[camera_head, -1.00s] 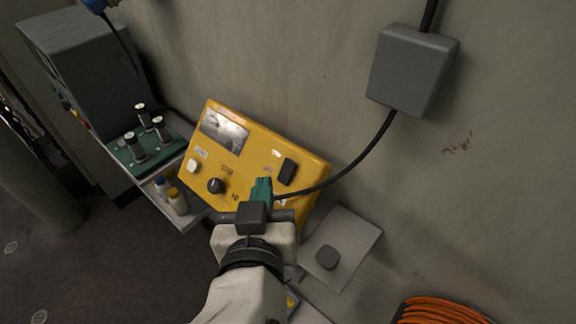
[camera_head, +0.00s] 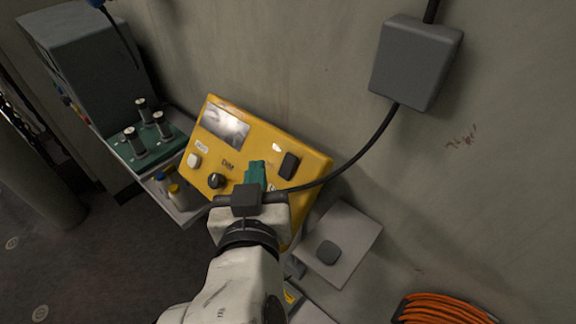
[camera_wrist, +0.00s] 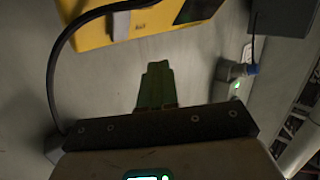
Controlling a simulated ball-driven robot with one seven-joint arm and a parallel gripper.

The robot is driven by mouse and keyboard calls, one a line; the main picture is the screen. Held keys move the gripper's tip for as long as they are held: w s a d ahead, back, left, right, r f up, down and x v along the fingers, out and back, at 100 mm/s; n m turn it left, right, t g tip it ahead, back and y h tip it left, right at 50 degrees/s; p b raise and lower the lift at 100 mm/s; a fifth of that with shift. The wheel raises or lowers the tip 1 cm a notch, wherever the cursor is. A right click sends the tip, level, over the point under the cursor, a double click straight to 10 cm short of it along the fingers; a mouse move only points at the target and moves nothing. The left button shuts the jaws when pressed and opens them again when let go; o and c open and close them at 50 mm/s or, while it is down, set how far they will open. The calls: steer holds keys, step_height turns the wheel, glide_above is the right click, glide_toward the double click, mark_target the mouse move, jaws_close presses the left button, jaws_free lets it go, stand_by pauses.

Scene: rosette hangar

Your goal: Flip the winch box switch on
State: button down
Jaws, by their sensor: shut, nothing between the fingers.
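The yellow box (camera_head: 262,141) sits tilted in the middle of the head view, against the wall. Its face bears a small screen (camera_head: 225,127), a white button (camera_head: 194,160), a black knob (camera_head: 216,181) and a black rocker-like switch (camera_head: 288,165). I cannot read which way the switch is set. My gripper (camera_head: 256,170), with teal fingers, is shut and empty. In the head view its tips overlap the box's face, left of and slightly below the black switch. In the wrist view my fingers (camera_wrist: 155,82) show apart from the box (camera_wrist: 92,34), which is at the top.
A black cable (camera_head: 362,150) runs from the box's right side to a grey wall box (camera_head: 415,65). A green holder (camera_head: 150,152) with several dark cylinders stands left. A grey plate with a knob (camera_head: 328,252) is at lower right, and an orange coil (camera_head: 440,310) beyond it.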

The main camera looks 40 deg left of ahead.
mark_target(278, 174)
steer(key=shift+w+d+f+b, duration=0.1)
steer(key=shift+w+f+b, duration=0.1)
steer(key=shift+w+f, duration=0.45)
steer(key=shift+w+d+f+b, duration=0.15)
steer(key=shift+w+f, duration=0.2)
steer(key=shift+w, duration=0.5)
steer(key=shift+w+a+f+b, duration=0.1)
steer(key=shift+w+f+b, duration=0.1)
steer(key=shift+w+f, duration=0.45)
steer(key=shift+w, duration=0.2)
stand_by(0.3)
steer(key=shift+w+d, duration=0.1)
steer(key=shift+w, duration=0.15)
steer(key=shift+w+f, duration=0.1)
steer(key=shift+f, duration=0.1)
stand_by(0.6)
steer(key=shift+s, duration=0.25)
steer(key=shift+s+r, duration=0.15)
steer(key=shift+r, duration=0.1)
